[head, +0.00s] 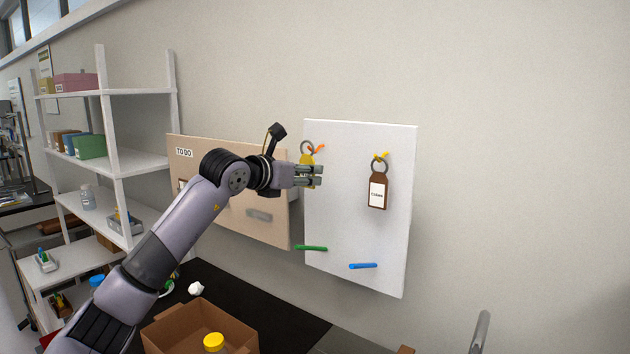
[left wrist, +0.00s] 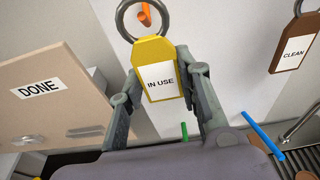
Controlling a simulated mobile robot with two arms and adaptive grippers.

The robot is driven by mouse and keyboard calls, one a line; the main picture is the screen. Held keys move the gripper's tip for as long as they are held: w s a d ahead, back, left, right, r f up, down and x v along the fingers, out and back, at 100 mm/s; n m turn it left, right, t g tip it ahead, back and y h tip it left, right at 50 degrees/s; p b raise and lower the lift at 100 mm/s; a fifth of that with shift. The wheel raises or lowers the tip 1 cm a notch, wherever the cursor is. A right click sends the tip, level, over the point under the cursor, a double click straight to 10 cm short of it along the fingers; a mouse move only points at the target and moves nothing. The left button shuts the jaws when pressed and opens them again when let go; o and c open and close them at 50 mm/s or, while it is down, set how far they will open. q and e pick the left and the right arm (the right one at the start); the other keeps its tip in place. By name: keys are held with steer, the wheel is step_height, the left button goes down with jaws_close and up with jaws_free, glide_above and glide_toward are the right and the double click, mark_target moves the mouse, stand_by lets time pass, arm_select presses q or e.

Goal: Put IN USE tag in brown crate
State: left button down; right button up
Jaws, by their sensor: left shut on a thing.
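The yellow IN USE tag (left wrist: 157,52) hangs by its metal ring (left wrist: 140,12) at an orange peg (left wrist: 146,14) on the white board (head: 340,210). My left gripper (left wrist: 165,88) is shut on the tag, one finger on each side of it. In the head view the left gripper (head: 318,176) is in front of the board's upper left, and only the tag's top (head: 307,158) and ring show above the fingers. The open brown crate (head: 185,320) stands on the black counter below. My right gripper is not in view.
A brown CLEAN tag (head: 378,190) hangs on a yellow peg to the right. Empty green (head: 311,248) and blue (head: 363,266) pegs stick out lower on the board. A yellow-capped item (head: 214,341) shows at the crate. White shelves (head: 125,160) stand at the left.

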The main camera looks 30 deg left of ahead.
arm_select(q)
steer(key=shift+s+a+r, duration=0.1)
steer(key=shift+s, duration=0.55)
steer(key=shift+f+b+v, duration=0.15)
steer(key=shift+b+v, duration=0.5)
steer(key=shift+v, duration=0.35)
steer(key=shift+f+b+v, duration=0.2)
steer(key=shift+b+v, duration=0.45)
steer(key=shift+v, duration=0.3)
steer(key=shift+f+b+v, duration=0.15)
steer(key=shift+b+v, duration=0.5)
steer(key=shift+v, duration=0.35)
